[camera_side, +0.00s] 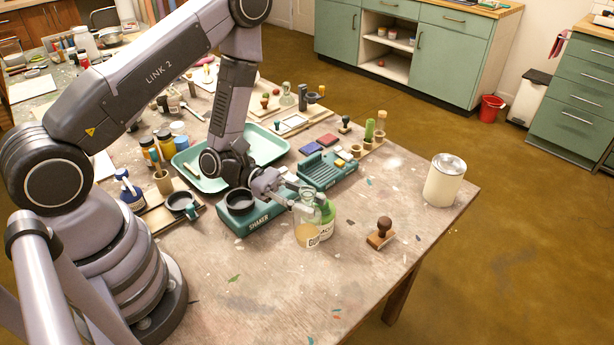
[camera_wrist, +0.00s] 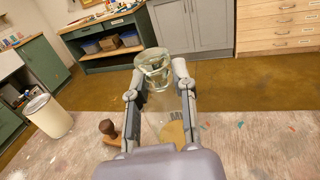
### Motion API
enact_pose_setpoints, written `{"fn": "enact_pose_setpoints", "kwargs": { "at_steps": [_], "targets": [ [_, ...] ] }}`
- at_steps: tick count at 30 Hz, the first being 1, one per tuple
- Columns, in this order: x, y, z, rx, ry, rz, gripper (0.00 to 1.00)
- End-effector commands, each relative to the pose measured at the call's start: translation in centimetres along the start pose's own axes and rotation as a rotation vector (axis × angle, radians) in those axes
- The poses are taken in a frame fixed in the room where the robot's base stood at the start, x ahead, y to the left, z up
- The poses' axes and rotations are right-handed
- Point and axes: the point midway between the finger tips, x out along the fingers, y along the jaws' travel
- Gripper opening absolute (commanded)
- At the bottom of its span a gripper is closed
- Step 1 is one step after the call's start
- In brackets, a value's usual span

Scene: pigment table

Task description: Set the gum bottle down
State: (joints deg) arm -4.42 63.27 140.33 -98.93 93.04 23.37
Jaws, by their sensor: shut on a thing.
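The gum bottle (camera_side: 318,239) is clear glass with a pale label partly reading "GUM" and a tan round patch. In the side view it is at the front of the table, by the shaker. My gripper (camera_side: 291,201) reaches it from the left and is shut on it. In the wrist view the glass (camera_wrist: 154,66) shows between the fingertips of my gripper (camera_wrist: 158,78). The bottle looks roughly upright; I cannot tell whether its base touches the table. A green bottle (camera_side: 327,212) stands close behind it in the side view, partly overlapped.
The teal shaker (camera_side: 248,220) is just left of the bottle. A wooden stamp (camera_side: 381,233) and a white canister (camera_side: 444,181) stand to the right. A teal rack (camera_side: 327,170) and a pale green tray (camera_side: 270,143) lie behind. The front table top (camera_side: 270,290) is mostly clear.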

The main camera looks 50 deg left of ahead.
Motion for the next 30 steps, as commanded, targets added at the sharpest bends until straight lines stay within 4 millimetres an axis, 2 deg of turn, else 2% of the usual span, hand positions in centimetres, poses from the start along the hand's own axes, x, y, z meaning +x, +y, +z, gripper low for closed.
{"fn": "enact_pose_setpoints", "kwargs": {
  "at_steps": [6, 9, 13, 20, 28, 30],
  "targets": [
    [-3.2, 8.7, 2.2, 0.007, 0.009, 0.246, 0.0],
    [-4.9, 11.8, 3.4, 0.005, 0.001, 0.343, 0.0],
    [-6.4, 14.6, 4.2, -0.001, -0.012, 0.428, 0.0],
    [-4.9, 17.5, 2.1, -0.002, -0.014, 0.466, 0.0],
    [-2.0, 23.8, -0.9, 0.0, -0.015, 0.465, 0.0],
    [-1.5, 25.0, -2.5, -0.005, -0.013, 0.466, 0.0]
  ]
}}
